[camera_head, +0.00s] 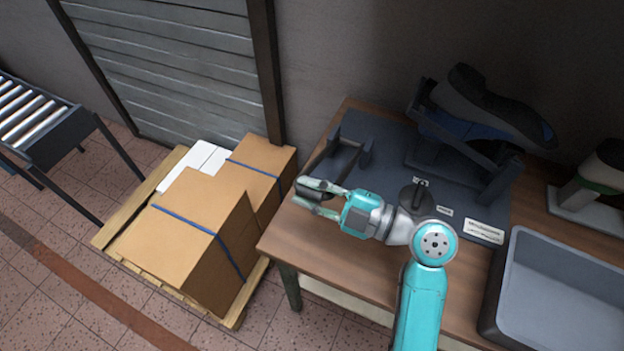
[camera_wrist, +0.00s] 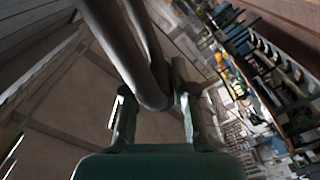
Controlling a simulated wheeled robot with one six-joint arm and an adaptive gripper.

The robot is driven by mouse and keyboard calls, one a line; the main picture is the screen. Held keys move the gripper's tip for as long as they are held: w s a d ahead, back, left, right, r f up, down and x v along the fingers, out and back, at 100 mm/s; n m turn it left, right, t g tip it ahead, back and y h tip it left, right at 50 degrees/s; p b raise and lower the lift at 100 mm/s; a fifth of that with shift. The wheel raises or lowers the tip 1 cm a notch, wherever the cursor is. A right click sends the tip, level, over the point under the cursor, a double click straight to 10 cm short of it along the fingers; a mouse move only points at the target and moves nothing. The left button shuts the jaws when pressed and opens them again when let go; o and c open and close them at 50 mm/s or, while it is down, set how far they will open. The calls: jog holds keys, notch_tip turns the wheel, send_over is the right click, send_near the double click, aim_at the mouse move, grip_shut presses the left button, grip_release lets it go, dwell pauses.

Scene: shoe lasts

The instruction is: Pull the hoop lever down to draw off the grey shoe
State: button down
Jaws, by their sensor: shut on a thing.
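The hoop lever (camera_head: 322,168) is a dark bar running from a bracket on the bench machine out over the table's left edge. My gripper (camera_head: 304,194) is shut on its outer end; in the wrist view the lever's rounded grey tube (camera_wrist: 150,88) passes between the two fingers. The grey shoe (camera_head: 487,108) is dark, tilted, and sits high on the machine's stand (camera_head: 470,163), with a blue part showing under it. The lever's far joint is partly hidden. Whether the shoe touches the stand's upper arm I cannot tell.
A grey tray (camera_head: 510,275) stands at the table's right front. Labels lie on the machine's dark base plate (camera_head: 385,150). Strapped cartons (camera_head: 190,225) sit on a pallet left of the table (camera_head: 325,240).

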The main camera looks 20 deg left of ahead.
jog(key=shift+s+f, duration=0.15)
jog(key=shift+f, duration=0.25)
jog(key=c, duration=0.9)
grip_release()
jog(key=shift+c, duration=0.2)
jog(key=shift+r, duration=0.1)
jog(key=shift+d, duration=0.3)
jog(key=d, duration=0.7)
jog(key=shift+s, duration=0.1)
